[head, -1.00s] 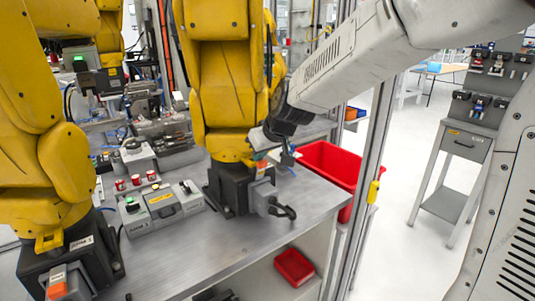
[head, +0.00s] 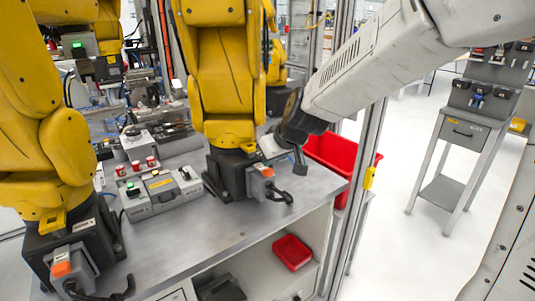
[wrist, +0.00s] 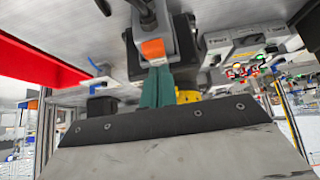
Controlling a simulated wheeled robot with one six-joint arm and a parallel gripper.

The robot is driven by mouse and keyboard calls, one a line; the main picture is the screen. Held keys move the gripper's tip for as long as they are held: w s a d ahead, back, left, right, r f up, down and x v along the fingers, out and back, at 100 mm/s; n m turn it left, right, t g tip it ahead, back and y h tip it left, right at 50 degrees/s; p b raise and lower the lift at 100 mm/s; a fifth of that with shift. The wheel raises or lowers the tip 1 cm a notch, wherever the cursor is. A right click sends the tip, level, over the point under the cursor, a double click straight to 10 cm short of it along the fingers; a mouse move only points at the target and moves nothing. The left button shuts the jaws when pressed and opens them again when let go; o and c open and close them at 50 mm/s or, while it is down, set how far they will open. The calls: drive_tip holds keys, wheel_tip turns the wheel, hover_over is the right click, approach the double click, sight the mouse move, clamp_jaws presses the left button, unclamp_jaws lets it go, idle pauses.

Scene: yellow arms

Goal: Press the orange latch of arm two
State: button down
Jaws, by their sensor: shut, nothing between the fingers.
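An orange latch (head: 267,172) sits on a grey connector block at the black base of the middle yellow arm (head: 222,90). In the wrist view the orange latch (wrist: 153,49) is just beyond my fingertips. My gripper (head: 300,166) is just right of this block in the head view. Its teal fingers (wrist: 157,74) are shut and empty, pointing at the latch; I cannot tell whether they touch it. A second orange latch (head: 62,268) is on the base of the left yellow arm (head: 48,150). The arm labels are too small to read.
A grey control box (head: 160,194) stands between the two arm bases on the metal bench (head: 200,252). A red bin (head: 335,155) is behind my gripper, beside a metal post (head: 362,170). A black cable plug hangs from the connector block. A small red tray lies on a lower shelf.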

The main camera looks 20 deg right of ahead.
drive_tip(key=shift+s, duration=0.15)
drive_tip(key=shift+s+d, duration=0.3)
drive_tip(key=shift+s, duration=0.35)
